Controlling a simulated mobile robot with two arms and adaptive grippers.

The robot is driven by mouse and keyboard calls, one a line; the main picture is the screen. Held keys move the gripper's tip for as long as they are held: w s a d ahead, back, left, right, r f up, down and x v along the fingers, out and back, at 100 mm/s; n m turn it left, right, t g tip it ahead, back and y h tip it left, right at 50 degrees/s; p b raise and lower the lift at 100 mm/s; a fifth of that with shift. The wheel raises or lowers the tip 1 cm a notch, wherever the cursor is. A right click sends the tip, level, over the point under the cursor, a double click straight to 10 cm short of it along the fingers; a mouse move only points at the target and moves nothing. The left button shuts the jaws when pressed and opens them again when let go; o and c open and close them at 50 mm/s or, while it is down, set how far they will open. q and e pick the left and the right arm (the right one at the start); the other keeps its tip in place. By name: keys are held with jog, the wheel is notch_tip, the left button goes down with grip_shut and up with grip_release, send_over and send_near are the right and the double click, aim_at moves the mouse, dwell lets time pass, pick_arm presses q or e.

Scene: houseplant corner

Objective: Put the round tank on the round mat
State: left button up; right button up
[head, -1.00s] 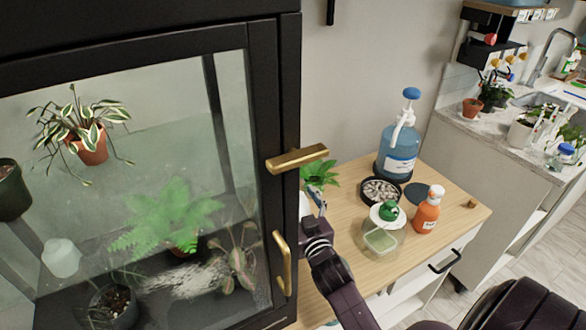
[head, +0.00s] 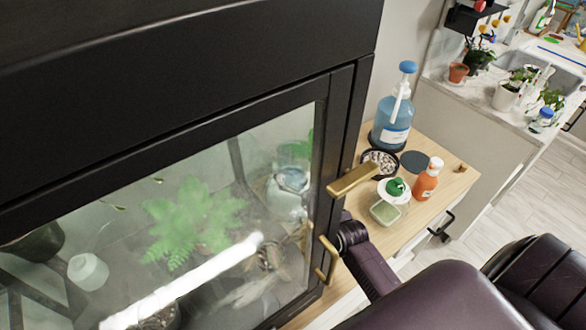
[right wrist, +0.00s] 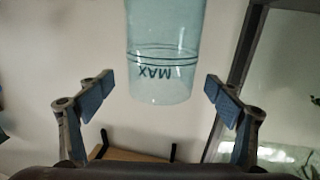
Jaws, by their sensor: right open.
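In the right wrist view a clear bluish round tank (right wrist: 162,60) with dark ring lines and an upside-down "MAX" mark fills the upper middle. My right gripper (right wrist: 160,88) is open, with a blue-padded finger on each side of the tank and a visible gap to each. In the head view a pale bluish shape (head: 288,190), probably this tank, shows through the cabinet glass; my right gripper is mostly hidden behind the door frame. The round mat (head: 414,163), a dark flat disc, lies bare on the wooden table. My left gripper is out of view.
The black glass-fronted cabinet (head: 352,120) with brass handles stands close on the left. Around the mat are a blue pump bottle (head: 393,120), a black pebble dish (head: 367,174), an orange bottle (head: 425,185), a green box (head: 384,212) and a cork (head: 460,168).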

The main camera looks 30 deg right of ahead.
jog(key=w, duration=0.3)
jog(key=c, duration=1.8)
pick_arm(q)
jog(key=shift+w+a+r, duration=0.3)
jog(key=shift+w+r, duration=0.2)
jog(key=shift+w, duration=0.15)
pick_arm(e)
jog(key=c, duration=0.3)
